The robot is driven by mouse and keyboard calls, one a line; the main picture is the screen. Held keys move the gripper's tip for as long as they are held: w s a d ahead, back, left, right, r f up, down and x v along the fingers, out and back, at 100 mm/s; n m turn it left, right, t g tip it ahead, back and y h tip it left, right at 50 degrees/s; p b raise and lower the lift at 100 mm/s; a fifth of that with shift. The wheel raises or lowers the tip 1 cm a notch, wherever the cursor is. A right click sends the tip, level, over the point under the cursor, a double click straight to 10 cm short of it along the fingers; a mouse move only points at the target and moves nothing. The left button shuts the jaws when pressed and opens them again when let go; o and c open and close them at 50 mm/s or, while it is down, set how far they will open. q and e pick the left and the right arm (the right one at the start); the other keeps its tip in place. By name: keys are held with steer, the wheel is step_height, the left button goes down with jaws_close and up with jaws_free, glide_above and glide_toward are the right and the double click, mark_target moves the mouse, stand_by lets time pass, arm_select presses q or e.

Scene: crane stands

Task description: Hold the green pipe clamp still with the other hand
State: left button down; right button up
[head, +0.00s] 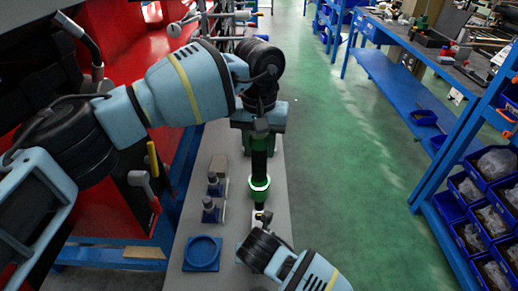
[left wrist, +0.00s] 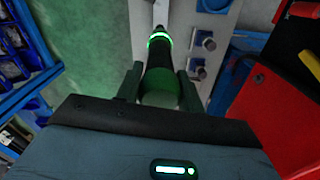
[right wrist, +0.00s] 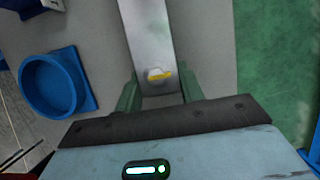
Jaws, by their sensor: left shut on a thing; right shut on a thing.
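My left gripper (head: 260,128) is shut on the top of a dark green, upright cylindrical tool (head: 259,160) with a glowing green ring. In the left wrist view the green tool (left wrist: 158,90) sits between the fingers, its narrow end pointing away. My right gripper (right wrist: 158,95) is shut on a grey metal bar-like piece (right wrist: 146,35) with a pale bolt-like bit and yellow patch near its end. It lies below the tool's tip in the head view, where the right gripper's fingers are hard to see. I cannot make out a separate green pipe clamp.
A grey bench (head: 228,150) runs under both grippers. A round blue dish (head: 202,252) and two small blue-based fittings (head: 212,210) stand on its left side. Blue shelving with bins (head: 470,200) is at the right. The green floor between is clear.

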steer(key=shift+r, duration=0.1)
steer(key=o, duration=1.2)
steer(key=v, duration=1.2)
